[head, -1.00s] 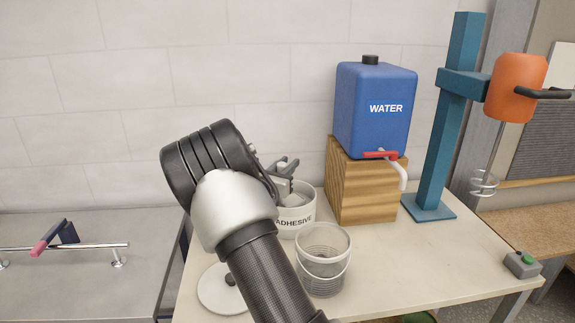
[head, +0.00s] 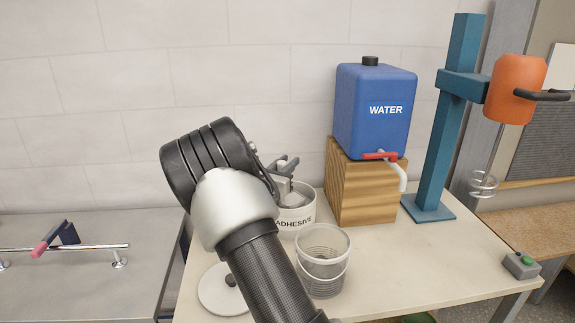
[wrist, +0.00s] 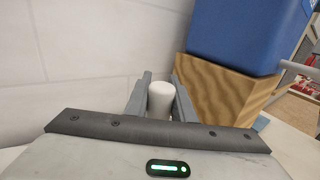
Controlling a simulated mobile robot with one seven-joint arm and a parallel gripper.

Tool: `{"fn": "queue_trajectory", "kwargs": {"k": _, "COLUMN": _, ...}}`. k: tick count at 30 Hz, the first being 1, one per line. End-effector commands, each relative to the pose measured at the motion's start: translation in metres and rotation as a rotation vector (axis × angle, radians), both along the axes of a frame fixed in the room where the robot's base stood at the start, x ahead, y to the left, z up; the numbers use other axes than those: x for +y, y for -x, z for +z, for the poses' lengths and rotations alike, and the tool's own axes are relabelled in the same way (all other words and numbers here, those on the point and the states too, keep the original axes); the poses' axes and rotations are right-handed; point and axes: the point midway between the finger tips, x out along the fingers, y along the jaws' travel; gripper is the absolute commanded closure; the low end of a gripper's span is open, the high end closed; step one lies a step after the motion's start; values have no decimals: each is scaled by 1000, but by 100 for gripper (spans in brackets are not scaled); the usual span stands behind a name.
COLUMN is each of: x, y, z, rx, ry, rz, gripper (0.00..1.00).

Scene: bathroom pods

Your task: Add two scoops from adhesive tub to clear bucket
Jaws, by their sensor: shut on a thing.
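The white adhesive tub (head: 297,219) stands on the table behind my arm, partly hidden by it. The clear bucket (head: 322,262) with its wire handle stands in front of it to the right and looks empty. My gripper (head: 287,166) is over the mouth of the tub. In the wrist view my gripper (wrist: 160,90) is shut on a white rounded handle (wrist: 160,98), apparently the scoop's. The scoop's bowl cannot be made out, so I cannot tell what it carries.
A round white lid (head: 222,290) lies left of the bucket. A blue water container (head: 375,115) sits on a wooden block (head: 365,190) behind right. A teal mixer stand (head: 450,130) is farther right.

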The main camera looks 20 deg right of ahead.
Motion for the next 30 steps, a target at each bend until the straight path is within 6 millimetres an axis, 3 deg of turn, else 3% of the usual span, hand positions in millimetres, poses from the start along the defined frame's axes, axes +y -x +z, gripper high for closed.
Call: {"fn": "queue_trajectory", "kwargs": {"k": 30, "x": 0, "y": 0, "z": 86, "rx": -1, "ry": 0, "rz": 0, "gripper": 100}}
